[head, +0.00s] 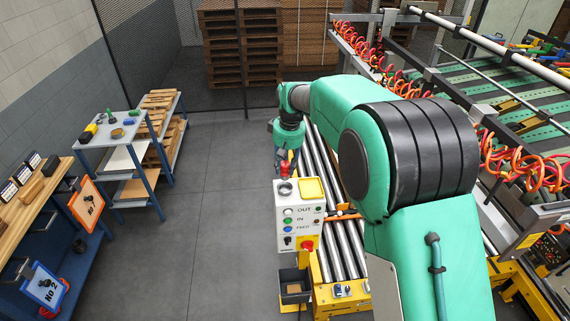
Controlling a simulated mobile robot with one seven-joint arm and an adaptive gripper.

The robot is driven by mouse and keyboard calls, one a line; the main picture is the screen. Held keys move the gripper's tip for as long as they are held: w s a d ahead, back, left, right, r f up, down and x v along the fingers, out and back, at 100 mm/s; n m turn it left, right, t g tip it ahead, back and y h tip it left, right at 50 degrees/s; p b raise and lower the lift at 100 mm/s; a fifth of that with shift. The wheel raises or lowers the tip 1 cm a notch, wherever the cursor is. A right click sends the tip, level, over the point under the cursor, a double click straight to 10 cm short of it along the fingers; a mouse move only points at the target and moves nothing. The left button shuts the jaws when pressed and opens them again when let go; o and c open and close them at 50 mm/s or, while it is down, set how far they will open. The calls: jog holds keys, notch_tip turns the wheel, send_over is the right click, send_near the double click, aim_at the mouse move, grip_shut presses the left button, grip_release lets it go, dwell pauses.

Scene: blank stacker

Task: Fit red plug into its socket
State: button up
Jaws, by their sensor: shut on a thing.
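The red plug (285,167) is a small red piece held below my gripper (284,156), which is shut on it. Plug and gripper are just above the top of the white control box (295,238). A round grey-rimmed socket (285,188) sits on the box's top at the left, beside a yellow square cover (311,189). The plug appears above and close to the socket. From this angle I cannot tell whether they touch. My teal arm reaches in from the right and hides part of the conveyor behind it.
The roller conveyor (344,245) runs right of the box. A small dark bin (294,290) is below it. A blue shelf cart (122,138) and a workbench (37,205) stand at the left. Open grey floor (205,230) lies between. The stacker machine (505,110) fills the right.

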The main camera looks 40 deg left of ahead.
aim_at(285, 179)
jog(key=shift+f+b, duration=0.85)
jog(key=shift+f, duration=1.3)
jog(key=shift+f+b, duration=0.5)
jog(key=shift+f, duration=0.7)
jog(key=o, duration=1.3)
jog(key=shift+c, duration=0.2)
jog(key=shift+s+d+r, duration=0.1)
jog(key=shift+d+r, duration=0.15)
jog(key=shift+r, duration=1.75)
jog(key=shift+s+d+r, duration=0.1)
jog(key=shift+d+r, duration=0.15)
jog(key=shift+r, duration=1.75)
jog(key=shift+d+r, duration=0.25)
jog(key=shift+r, duration=1.75)
